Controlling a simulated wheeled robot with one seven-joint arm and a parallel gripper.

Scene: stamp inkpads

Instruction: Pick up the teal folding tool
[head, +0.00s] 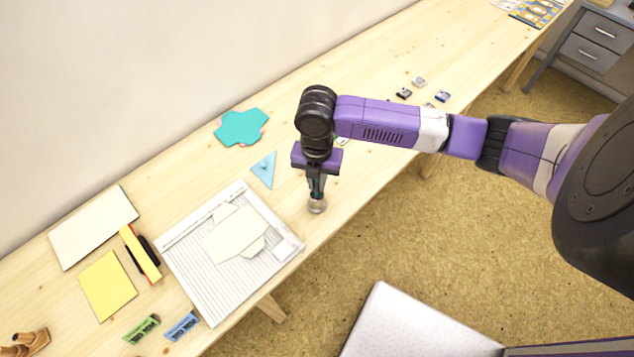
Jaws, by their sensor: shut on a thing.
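My gripper (317,192) points down over the table near its front edge, to the right of the white scoring board. It is shut on the teal folding tool (318,187), of which only a small dark teal sliver shows between the fingers. The tool's lower end is at a small clear round cup (317,206) just below the fingertips. I cannot tell whether the tool still stands inside the cup or is raised out of it. The fingers and wrist hide most of the tool.
The scoring board (205,283) with cream paper lies to the left, and a light blue triangle (264,172) and a teal flower-shaped piece (240,128) lie behind. Small inkpads (404,93) sit farther right. The table's front edge is close to the cup.

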